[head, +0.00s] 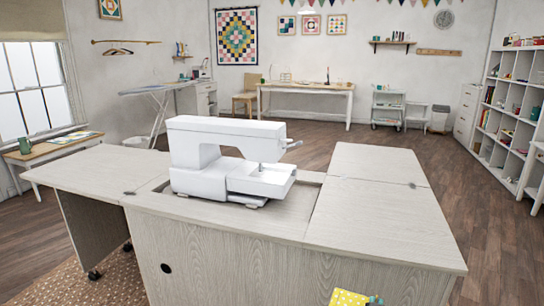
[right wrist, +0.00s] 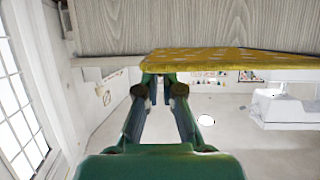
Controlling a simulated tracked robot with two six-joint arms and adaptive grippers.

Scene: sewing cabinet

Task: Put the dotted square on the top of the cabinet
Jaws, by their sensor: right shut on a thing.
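The dotted square (head: 347,298) is yellow with pale dots and shows at the bottom edge of the head view, in front of the cabinet (head: 385,218). Only part of it is visible there. My right gripper (head: 375,300) barely shows at its right side. In the right wrist view my green right gripper (right wrist: 163,78) is shut on the dotted square (right wrist: 225,60), which spans beyond the fingertips, seen nearly edge-on. The cabinet's pale wood-grain surface (right wrist: 200,25) appears beyond it. The square is not on the cabinet top. My left gripper is not in view.
A white sewing machine (head: 215,155) stands in the recess at the middle of the cabinet top. The right part of the top is bare, and the left leaf (head: 95,168) is also clear. A white shelf unit (head: 510,100) stands far right.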

